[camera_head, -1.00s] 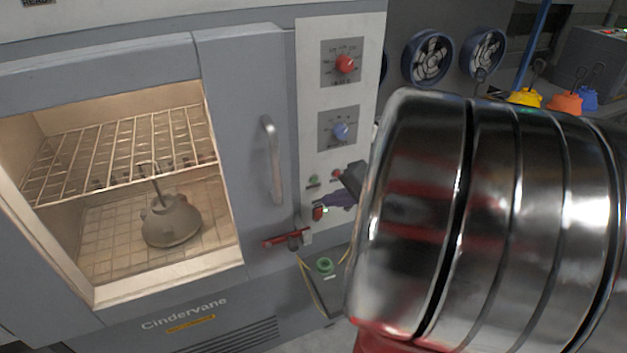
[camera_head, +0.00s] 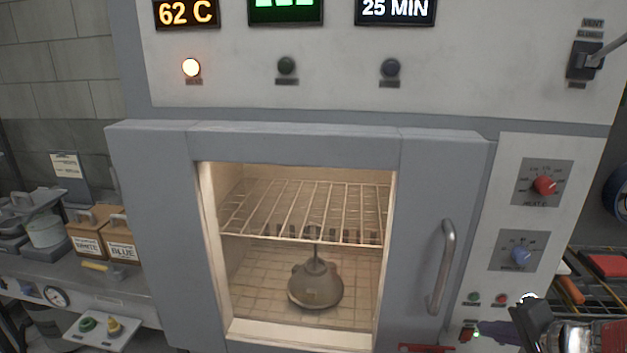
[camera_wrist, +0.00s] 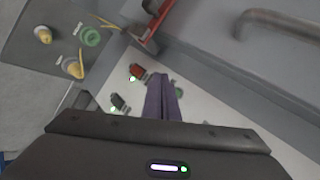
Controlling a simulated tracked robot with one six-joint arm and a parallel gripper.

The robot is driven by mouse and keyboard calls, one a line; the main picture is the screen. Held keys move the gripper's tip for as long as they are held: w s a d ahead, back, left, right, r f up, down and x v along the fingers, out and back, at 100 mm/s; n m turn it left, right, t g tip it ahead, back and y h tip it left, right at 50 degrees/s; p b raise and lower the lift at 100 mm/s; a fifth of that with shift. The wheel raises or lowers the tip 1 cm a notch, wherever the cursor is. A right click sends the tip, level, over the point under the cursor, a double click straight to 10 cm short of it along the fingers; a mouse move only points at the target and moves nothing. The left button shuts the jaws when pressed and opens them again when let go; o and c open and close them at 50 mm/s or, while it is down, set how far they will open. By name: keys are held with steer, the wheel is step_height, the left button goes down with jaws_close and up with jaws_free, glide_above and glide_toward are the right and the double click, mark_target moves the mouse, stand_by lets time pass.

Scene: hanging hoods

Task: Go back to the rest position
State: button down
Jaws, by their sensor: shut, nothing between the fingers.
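My gripper (camera_head: 488,331) is at the lower right in the head view, in front of the lower part of the oven's control panel. Its purple fingers are together and empty. In the wrist view the shut fingers (camera_wrist: 163,97) point toward the panel, beside a red switch (camera_wrist: 137,72) with a green light. The same red switch (camera_head: 467,333) shows close to the fingertips in the head view; I cannot tell whether they touch. My forearm is mostly out of the frame.
The grey oven (camera_head: 150,220) fills the middle, its door shut. A grey hood (camera_head: 316,290) sits inside below a wire rack (camera_head: 300,205). The door handle (camera_head: 443,268) and a red latch (camera_wrist: 155,25) stick out near my gripper. A bench with bins (camera_head: 85,235) stands left.

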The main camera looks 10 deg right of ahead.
steer(key=s+a+r+n+g, duration=0.2)
steer(key=a+n, duration=0.5)
steer(key=a, duration=0.6)
steer(key=s+a+r+n+g+h, duration=0.1)
steer(key=s+a+r+n, duration=0.3)
steer(key=a, duration=1)
steer(key=shift+s+n+g, duration=0.6)
steer(key=shift+s+n, duration=0.45)
steer(key=shift+n, duration=0.55)
